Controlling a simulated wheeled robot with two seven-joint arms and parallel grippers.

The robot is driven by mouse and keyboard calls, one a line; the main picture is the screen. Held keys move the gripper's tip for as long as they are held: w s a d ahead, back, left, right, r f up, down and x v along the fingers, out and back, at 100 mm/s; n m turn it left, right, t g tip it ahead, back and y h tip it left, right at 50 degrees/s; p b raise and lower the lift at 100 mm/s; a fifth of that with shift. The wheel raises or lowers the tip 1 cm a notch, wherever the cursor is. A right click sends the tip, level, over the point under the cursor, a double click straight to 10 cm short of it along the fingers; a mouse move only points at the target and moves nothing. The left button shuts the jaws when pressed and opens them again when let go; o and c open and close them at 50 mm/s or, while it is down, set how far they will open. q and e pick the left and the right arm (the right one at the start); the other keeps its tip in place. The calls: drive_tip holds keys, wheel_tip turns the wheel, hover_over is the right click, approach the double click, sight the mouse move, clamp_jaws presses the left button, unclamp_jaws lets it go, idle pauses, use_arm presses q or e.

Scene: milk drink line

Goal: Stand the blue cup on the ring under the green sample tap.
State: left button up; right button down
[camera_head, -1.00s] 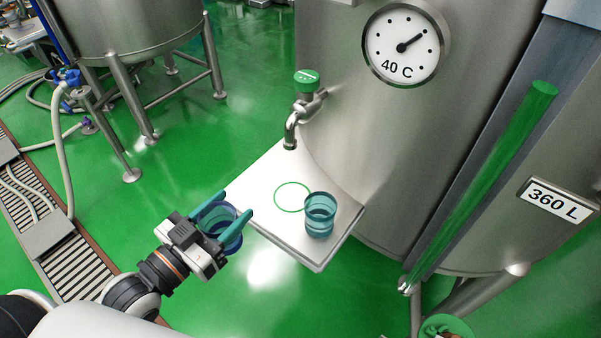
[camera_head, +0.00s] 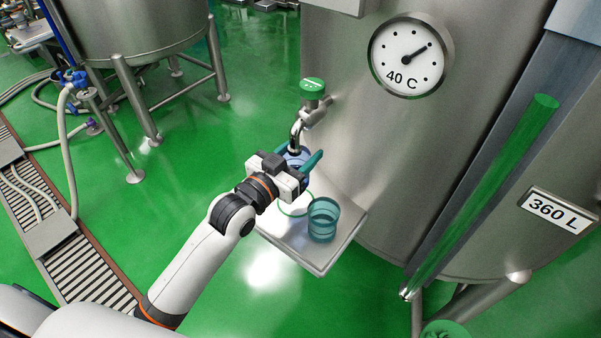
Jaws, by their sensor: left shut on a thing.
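My left gripper (camera_head: 300,162) is shut on the blue cup (camera_head: 297,157), just below the spout of the green-handled sample tap (camera_head: 312,88). The gripper hides much of the cup. The green ring (camera_head: 296,213) is marked on the steel shelf (camera_head: 301,254) under the tap, and my gripper covers part of it. I cannot tell how far the cup is above the shelf. My right gripper is not in view.
A teal cup (camera_head: 323,219) stands upright on the shelf, to the right of the ring and close to it. The tank (camera_head: 400,150) with its round dial (camera_head: 410,55) rises behind the shelf.

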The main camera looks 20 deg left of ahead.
sight(303, 162)
use_arm(q)
wheel_tip(303, 162, down, 3)
drive_tip(key=shift+s+f, duration=0.1)
drive_tip(key=shift+f, duration=0.05)
wheel_tip(303, 162, down, 3)
drive_tip(key=shift+f+b, duration=0.2)
drive_tip(key=shift+b, duration=0.15)
drive_tip(key=shift+f, duration=0.2)
drive_tip(key=shift+f, duration=0.1)
drive_tip(key=o, duration=1)
